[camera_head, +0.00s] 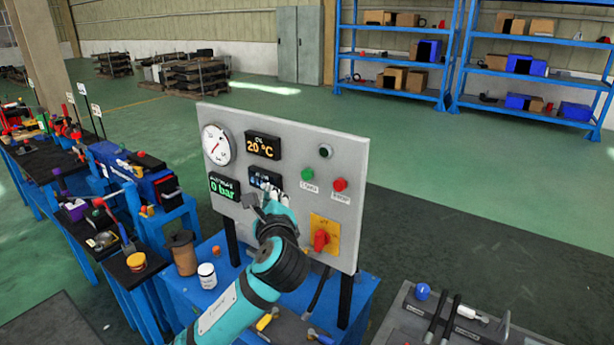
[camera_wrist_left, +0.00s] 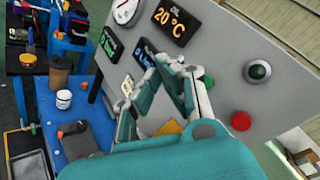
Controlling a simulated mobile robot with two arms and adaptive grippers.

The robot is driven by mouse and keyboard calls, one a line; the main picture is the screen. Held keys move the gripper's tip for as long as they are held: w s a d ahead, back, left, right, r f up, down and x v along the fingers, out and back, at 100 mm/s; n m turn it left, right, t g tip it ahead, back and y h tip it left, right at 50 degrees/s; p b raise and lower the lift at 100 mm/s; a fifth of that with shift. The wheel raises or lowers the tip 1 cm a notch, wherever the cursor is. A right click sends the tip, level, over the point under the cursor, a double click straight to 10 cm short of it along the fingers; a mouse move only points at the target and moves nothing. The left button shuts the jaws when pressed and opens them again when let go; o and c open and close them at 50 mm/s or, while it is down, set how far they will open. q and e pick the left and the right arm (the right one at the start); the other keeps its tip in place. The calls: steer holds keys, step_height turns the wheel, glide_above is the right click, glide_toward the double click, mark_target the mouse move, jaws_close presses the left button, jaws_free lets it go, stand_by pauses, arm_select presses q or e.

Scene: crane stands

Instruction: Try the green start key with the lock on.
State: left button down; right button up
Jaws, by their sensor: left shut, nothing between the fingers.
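The upright grey panel (camera_head: 281,140) carries a green key (camera_head: 307,174) at its right half, with a red key (camera_head: 340,184) beside it. In the left wrist view the green key (camera_wrist_left: 208,80) is partly behind a finger. Below the keys a yellow plate (camera_head: 327,223) bears a red switch or lock part (camera_head: 321,239); I cannot tell which. My left gripper (camera_head: 272,196) is shut and empty in front of the panel, left of the green key, below the displays. It also shows in the left wrist view (camera_wrist_left: 184,68). My right gripper is in neither view.
On the blue table (camera_head: 222,309) stand a brown cup (camera_head: 182,252) and a white jar (camera_head: 207,275). A grey console (camera_head: 405,312) is at lower right.

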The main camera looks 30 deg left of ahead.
mark_target(307, 175)
arm_select(q)
steer(key=shift+w, duration=0.1)
steer(key=w+b, duration=0.1)
steer(key=w, duration=0.7)
steer(key=shift+w+d, duration=0.25)
steer(key=shift+d, duration=0.1)
stand_by(1.1)
steer(key=shift+w, duration=0.45)
